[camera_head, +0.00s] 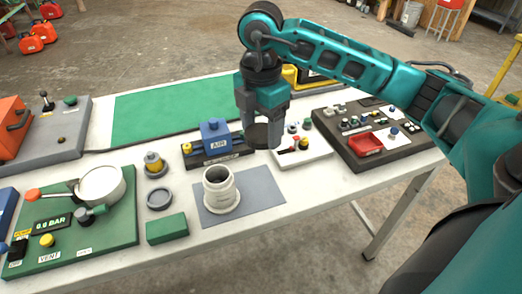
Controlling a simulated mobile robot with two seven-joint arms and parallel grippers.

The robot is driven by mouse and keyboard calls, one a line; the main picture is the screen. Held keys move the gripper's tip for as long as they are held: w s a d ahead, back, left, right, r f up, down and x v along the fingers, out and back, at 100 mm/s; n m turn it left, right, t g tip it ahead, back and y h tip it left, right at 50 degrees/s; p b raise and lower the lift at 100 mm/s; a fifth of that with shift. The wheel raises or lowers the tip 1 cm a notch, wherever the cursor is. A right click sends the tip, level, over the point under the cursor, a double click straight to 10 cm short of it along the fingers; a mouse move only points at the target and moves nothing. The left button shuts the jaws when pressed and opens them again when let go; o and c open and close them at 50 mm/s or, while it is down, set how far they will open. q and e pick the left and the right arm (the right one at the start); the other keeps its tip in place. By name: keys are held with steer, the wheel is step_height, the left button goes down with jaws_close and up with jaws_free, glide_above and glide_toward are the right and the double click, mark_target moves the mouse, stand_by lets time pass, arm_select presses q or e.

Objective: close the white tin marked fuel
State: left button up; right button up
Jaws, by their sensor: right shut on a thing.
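The white tin (221,194) stands upright on a grey mat (266,191) near the table's front edge. Its round mouth faces up and is open, and I cannot read any marking on it. My right gripper (264,133) comes down from above, behind and to the right of the tin, apart from it. It is shut on a dark round lid (259,137), held on edge between the fingers. The gripper hides part of the table behind it. My left gripper is not in view.
Left of the tin are a green block (167,229), a grey ring (159,198) and a yellow-topped knob (154,164). A blue device (214,139) stands behind. A white switch panel (303,150) and dark panel (352,141) lie right. The front right tabletop is clear.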

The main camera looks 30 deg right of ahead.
mark_target(261, 132)
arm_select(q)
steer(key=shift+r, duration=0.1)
arm_select(e)
steer(key=shift+r, duration=2.15)
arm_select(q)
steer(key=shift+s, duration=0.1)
